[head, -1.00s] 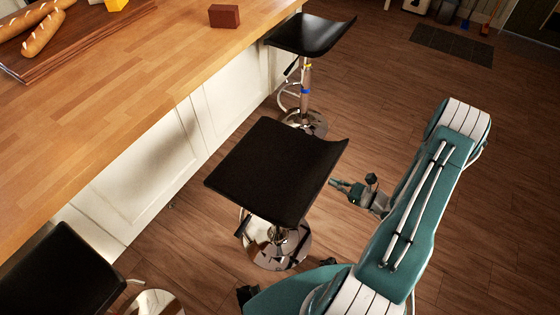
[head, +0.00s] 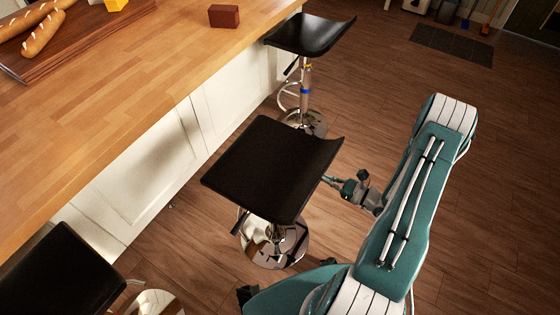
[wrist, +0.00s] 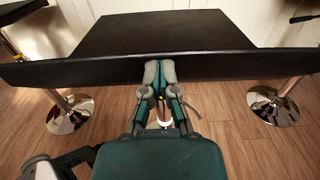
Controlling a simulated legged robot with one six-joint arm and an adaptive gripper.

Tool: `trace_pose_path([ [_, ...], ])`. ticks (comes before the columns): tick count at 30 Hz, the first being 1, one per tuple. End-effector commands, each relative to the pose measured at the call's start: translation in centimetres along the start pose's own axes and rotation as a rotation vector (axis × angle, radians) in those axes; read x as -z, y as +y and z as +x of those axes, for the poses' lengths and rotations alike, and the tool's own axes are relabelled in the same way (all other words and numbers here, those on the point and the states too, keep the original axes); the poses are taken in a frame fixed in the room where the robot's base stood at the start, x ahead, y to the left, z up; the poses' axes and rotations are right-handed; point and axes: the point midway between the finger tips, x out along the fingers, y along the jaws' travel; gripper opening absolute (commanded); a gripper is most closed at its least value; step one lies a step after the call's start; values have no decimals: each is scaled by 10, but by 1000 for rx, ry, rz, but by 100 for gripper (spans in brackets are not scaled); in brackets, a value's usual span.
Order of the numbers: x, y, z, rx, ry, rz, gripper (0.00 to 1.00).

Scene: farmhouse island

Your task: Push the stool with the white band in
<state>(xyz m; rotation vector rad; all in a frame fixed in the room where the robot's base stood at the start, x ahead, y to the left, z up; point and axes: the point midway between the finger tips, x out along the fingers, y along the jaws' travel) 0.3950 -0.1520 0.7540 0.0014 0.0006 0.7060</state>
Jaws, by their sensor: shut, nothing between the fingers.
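The middle stool (head: 268,168) has a black seat with a raised rear lip, a chrome post and a round chrome base. In the wrist view its seat (wrist: 170,32) fills the top. Something white (wrist: 165,124) shows low on its post between my fingers, perhaps the white band; the seat hides the post's upper part in the head view. My gripper (head: 327,180) is shut and empty, at the right side of this seat. In the wrist view my fingertips (wrist: 159,70) are together against the lip, and appear to touch it.
A far stool (head: 310,36) with blue and yellow bands on its post and a near stool (head: 58,272) stand along the wooden counter (head: 130,95). White panels (head: 150,165) close the island's side.

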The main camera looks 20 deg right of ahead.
Motion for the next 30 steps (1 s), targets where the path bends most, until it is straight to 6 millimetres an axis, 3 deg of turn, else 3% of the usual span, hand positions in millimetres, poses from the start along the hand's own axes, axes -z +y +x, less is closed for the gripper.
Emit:
trace_pose_path([
  [17,0,0,8,-2,-1,0,0],
  [30,0,1,39,-4,-1,-1,0],
])
